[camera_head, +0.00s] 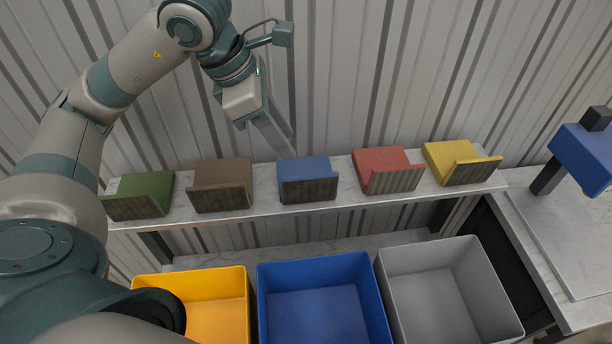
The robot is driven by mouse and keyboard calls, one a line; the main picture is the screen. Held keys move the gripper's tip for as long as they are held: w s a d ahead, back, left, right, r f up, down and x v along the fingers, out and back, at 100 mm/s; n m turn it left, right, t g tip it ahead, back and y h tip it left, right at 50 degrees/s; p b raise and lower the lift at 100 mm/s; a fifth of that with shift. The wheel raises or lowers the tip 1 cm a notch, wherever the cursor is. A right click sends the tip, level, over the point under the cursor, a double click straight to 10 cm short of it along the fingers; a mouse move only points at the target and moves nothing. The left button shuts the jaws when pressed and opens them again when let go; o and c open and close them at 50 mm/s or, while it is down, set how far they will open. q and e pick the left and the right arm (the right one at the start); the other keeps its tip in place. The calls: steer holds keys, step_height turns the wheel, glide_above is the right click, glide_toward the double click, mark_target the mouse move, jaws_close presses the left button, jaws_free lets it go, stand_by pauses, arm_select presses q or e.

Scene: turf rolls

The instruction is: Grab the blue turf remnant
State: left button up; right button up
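The blue turf remnant (304,170) lies in the middle of a pale marble-look shelf (262,212), its dark striped front edge facing me. To its left are a brown remnant (220,175) and a green one (145,187). To its right are a red remnant (383,161) and a yellow one (449,154). My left gripper (281,143) reaches in from the upper left. Its fingertips point down just above and behind the blue remnant and look apart from it. The fingers overlap in this view, so their gap is hidden. My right gripper is not in view.
Below the shelf stand a yellow bin (240,283), a blue bin (264,310) and a grey bin (490,283), with no contents visible. A blue device with a black top (581,158) stands on a worktop at the right. A corrugated wall (370,60) rises behind the shelf.

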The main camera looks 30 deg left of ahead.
mark_target(311, 176)
arm_select(q)
steer(key=p+x, duration=0.3)
steer(key=x, duration=0.8)
steer(key=shift+f, duration=0.15)
steer(key=shift+w+d+f, duration=0.15)
steer(key=shift+w+f, duration=0.05)
steer(key=shift+f, duration=0.15)
steer(key=shift+w+d+f+p, duration=0.1)
steer(key=shift+d+f+p, duration=0.15)
steer(key=shift+f+p, duration=0.4)
steer(key=p+x, duration=0.2)
steer(key=x, duration=0.1)
steer(key=shift+w+d+f, duration=0.1)
steer(key=shift+f, duration=0.3)
steer(key=shift+f+b, duration=0.2)
steer(key=shift+b, duration=0.35)
